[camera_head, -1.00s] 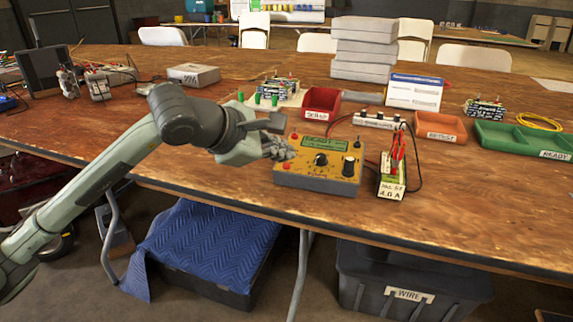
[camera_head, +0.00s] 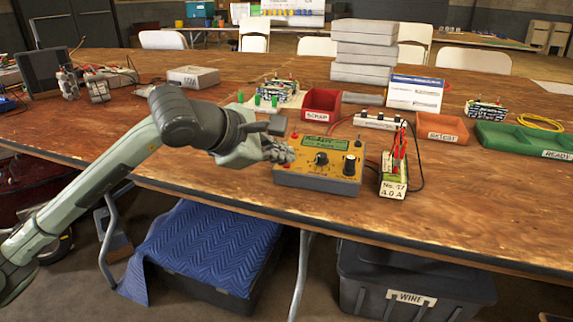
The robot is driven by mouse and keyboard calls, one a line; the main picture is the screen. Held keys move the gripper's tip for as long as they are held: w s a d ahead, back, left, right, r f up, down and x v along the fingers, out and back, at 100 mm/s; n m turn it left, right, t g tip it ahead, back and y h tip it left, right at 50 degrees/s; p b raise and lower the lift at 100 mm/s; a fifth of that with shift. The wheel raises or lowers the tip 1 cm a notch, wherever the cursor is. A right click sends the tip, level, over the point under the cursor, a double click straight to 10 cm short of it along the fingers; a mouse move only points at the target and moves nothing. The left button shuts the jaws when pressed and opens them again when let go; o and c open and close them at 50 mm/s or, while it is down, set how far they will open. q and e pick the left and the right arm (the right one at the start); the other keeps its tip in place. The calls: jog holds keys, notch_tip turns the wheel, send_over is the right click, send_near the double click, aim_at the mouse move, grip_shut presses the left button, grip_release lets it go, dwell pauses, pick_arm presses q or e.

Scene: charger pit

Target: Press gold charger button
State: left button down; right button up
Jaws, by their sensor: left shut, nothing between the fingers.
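The gold charger (camera_head: 318,183) sits near the front edge of the wooden table. It has a green display (camera_head: 318,143) and two black knobs, and a red button or terminal (camera_head: 285,165) low on its left side, partly hidden by my gripper. My left gripper (camera_head: 290,153) is shut and empty, its fingertips over the charger's left front side. I cannot tell whether they touch it. My right gripper is not in view.
A red scrap bin (camera_head: 321,104), a white power strip (camera_head: 378,121), an orange tray (camera_head: 440,128) and a green tray (camera_head: 510,138) lie behind and to the right. Grey boxes (camera_head: 362,75) are stacked behind. The table front right of the battery pack is clear.

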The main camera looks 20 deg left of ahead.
pick_arm(q)
jog(key=shift+f+b, duration=0.35)
jog(key=shift+b, duration=0.05)
jog(key=shift+r, duration=0.1)
dwell(0.5)
jog(key=shift+s+r+p, duration=0.1)
jog(key=shift+r+p, duration=0.25)
jog(key=shift+r, duration=0.4)
jog(key=r+p, duration=0.1)
jog(key=r, duration=0.2)
jog(key=s+r+p, duration=0.1)
jog(key=r, duration=0.1)
jog(key=shift+p, duration=0.35)
jog(key=shift+f, duration=0.1)
dwell(0.4)
